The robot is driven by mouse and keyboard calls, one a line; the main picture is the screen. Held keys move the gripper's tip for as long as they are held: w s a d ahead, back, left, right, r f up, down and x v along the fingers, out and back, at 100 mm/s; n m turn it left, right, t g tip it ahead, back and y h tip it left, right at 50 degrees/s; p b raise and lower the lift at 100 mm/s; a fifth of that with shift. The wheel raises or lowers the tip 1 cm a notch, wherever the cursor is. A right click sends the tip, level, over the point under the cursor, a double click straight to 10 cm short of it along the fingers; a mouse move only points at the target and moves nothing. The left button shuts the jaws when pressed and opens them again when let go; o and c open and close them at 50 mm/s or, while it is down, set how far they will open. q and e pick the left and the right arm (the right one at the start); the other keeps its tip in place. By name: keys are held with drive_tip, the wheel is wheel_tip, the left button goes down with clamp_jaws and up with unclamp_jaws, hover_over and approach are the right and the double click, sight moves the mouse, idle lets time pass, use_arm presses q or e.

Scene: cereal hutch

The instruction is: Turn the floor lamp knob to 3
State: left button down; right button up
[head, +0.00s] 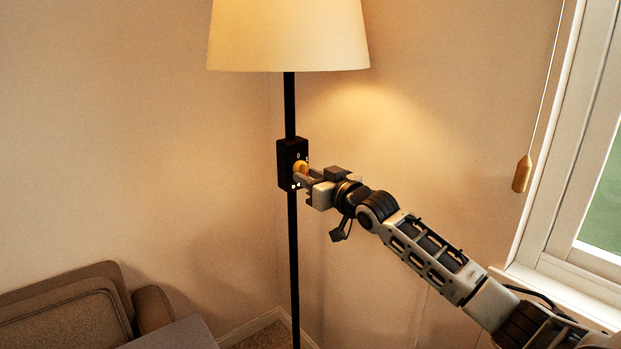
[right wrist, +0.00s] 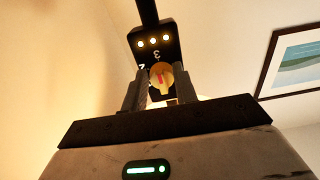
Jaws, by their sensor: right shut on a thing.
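The floor lamp has a lit cream shade (head: 288,35) on a thin black pole (head: 293,270). A black control box (head: 287,165) on the pole carries a round yellow knob (head: 301,166). My right gripper (head: 303,177) is shut on the knob, reaching in from the right. In the right wrist view, the fingers stand on both sides of the knob (right wrist: 160,76). Its red mark runs roughly in line with the printed 3; a 2 shows to the left. Three small lights on the box (right wrist: 153,30) glow. My left gripper is not in view.
A brown sofa (head: 65,310) stands at the lower left. A window (head: 580,190) with a hanging cord pull (head: 522,174) is at the right. A framed picture (right wrist: 295,62) hangs on the wall. The space left of the pole is clear.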

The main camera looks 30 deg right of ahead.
drive_tip(key=o, duration=1)
drive_tip(key=shift+c, duration=0.2)
use_arm(q)
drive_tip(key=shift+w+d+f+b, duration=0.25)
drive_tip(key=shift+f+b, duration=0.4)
drive_tip(key=shift+b, duration=1)
use_arm(e)
drive_tip(key=s+d, duration=0.1)
drive_tip(key=s, duration=1.5)
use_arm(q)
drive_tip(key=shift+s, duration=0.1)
use_arm(e)
drive_tip(key=shift+d, duration=0.1)
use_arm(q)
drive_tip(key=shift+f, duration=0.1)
use_arm(e)
drive_tip(key=shift+f, duration=0.1)
